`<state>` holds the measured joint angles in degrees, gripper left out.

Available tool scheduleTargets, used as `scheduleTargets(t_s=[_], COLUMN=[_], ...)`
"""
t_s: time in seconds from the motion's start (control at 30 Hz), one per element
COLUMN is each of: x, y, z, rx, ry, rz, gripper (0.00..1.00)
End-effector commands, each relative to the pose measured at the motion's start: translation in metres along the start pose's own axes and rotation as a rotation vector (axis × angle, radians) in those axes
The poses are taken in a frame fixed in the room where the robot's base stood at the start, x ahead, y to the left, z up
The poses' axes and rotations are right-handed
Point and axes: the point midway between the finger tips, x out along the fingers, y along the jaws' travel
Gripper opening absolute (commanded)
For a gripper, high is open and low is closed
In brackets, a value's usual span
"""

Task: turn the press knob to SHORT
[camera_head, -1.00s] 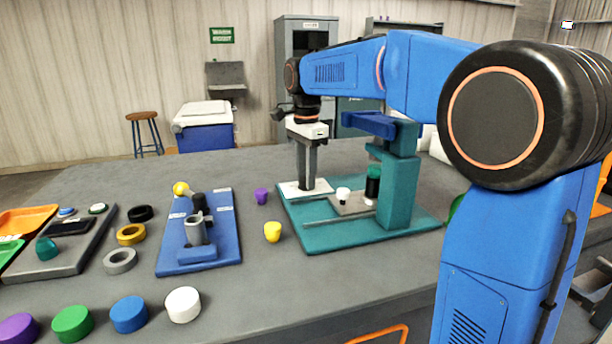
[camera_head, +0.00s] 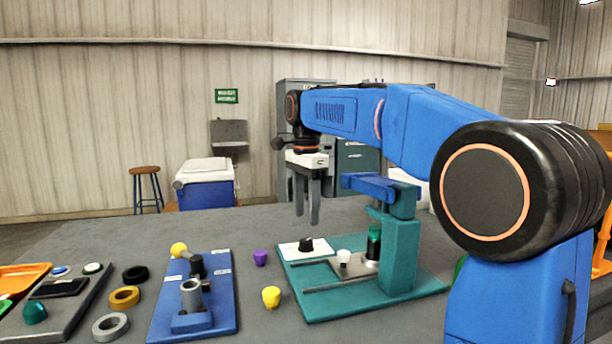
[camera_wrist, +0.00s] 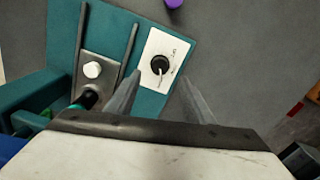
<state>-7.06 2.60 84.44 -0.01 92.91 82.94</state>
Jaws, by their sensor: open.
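The press (camera_head: 400,240) is teal, with a base plate, an upright column and a blue top arm. Its black knob (camera_head: 306,244) sits on a white label plate (camera_head: 288,250) at the base's back left corner. The wrist view shows the knob (camera_wrist: 160,64) from above with a pale pointer line on it; the label's lettering is too small to read. My gripper (camera_head: 306,222) is open and empty above the knob, fingers pointing down and apart from it. In the wrist view its two fingers (camera_wrist: 165,95) stand on either side below the knob.
Purple (camera_head: 260,257) and yellow (camera_head: 271,297) pieces stand left of the press. A blue fixture (camera_head: 216,318), several rings and a grey tray (camera_head: 62,312) lie further left.

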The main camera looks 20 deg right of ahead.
Motion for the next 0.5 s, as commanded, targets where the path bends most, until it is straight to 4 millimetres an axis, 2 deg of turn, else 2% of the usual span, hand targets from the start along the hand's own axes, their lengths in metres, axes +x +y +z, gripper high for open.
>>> scheduleTargets(t_s=[0.3, 0.5], x=[-0.062, -0.087], y=[-0.001, -0.001], z=[0.0, 0.0], rx=[0.0, 0.0], ry=[0.0, 0.0], rz=[-0.003, -0.001], gripper=[0.48, 0.48])
